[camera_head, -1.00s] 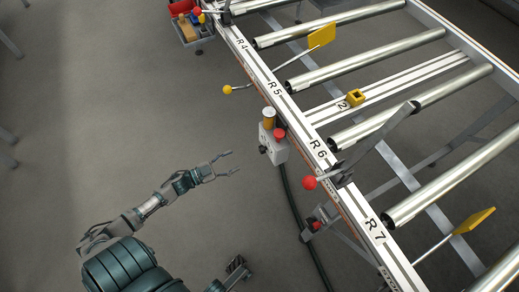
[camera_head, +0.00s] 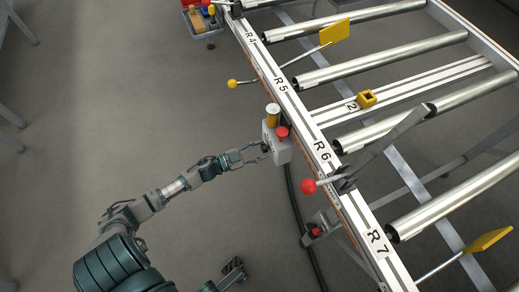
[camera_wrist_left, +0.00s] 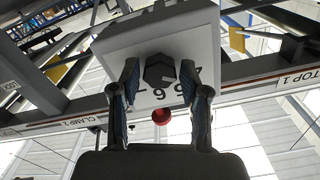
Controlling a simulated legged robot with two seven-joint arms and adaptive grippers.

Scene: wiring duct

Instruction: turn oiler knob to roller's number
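The oiler box (camera_head: 281,150) is a pale box on the side of the conveyor rail, between the labels R5 and R6. Its dark knob (camera_wrist_left: 159,70) faces my left wrist camera, with printed digits beside it; a 6 and a 5 seem readable, others are partly hidden. My left gripper (camera_head: 264,152) is at the box face. In the wrist view its two fingers (camera_wrist_left: 159,76) stand apart on either side of the knob, with small gaps. My right gripper (camera_head: 235,270) is low in the head view, away from the rail; its opening is unclear.
The conveyor rail (camera_head: 308,130) carries labels R4 to R7 beside metal rollers (camera_head: 380,62). A red-ball lever (camera_head: 309,186) and a yellow-ball lever (camera_head: 232,84) stick out from it. A yellow block (camera_head: 366,98) sits on a crossbar by a 2.

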